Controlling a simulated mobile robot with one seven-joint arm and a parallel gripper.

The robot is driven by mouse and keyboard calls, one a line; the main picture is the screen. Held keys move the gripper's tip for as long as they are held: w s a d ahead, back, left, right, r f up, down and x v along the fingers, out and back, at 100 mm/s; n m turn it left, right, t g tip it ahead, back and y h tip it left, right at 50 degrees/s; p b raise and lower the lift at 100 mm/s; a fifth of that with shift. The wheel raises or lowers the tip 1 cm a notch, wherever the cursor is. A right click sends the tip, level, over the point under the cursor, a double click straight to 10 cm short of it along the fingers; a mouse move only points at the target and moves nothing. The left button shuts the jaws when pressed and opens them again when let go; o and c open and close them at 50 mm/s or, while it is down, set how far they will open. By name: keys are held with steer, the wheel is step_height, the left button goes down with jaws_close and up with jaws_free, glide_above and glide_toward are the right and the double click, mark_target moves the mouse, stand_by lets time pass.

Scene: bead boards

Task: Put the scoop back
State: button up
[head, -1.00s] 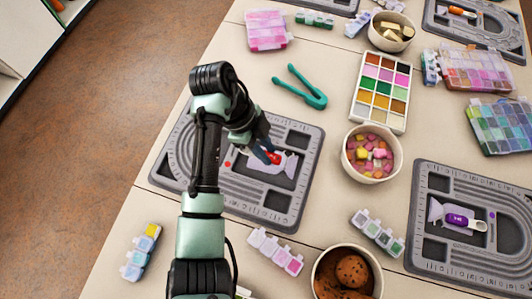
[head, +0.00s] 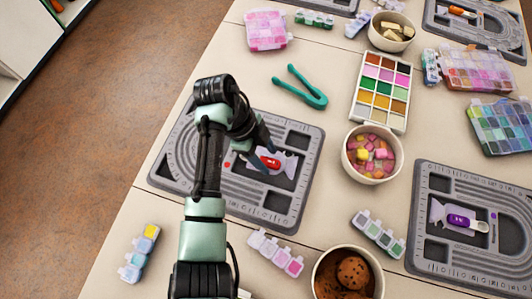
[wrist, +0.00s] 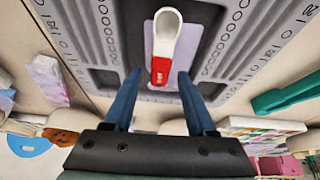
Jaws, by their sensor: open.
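The scoop, with a white bowl and a red handle (head: 271,163), is at the middle dark recess of the grey bead board (head: 240,207) in the head view. In the wrist view the scoop (wrist: 164,44) has its bowl pointing away from me and its handle towards me. My gripper (head: 262,155) is over the board at the handle end. In the wrist view its two blue fingers stand apart, one on each side of the handle's end, with gaps between (wrist: 159,85). I cannot tell exactly how high the fingers are above the scoop.
A green pair of tweezers (head: 302,90) lies behind the board. A bowl of pink and yellow pieces (head: 350,165) stands to its right, and a bowl of brown balls (head: 320,285) in front. Another board with a purple scoop (head: 460,219) lies at right.

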steer(key=shift+r, duration=0.1)
steer(key=shift+r, duration=0.3)
steer(key=p+v, duration=0.2)
steer(key=v, duration=0.9)
steer(key=shift+a+r+p, duration=0.25)
steer(key=shift+r+p, duration=0.05)
steer(key=shift+p, duration=0.05)
steer(key=shift+w, duration=0.15)
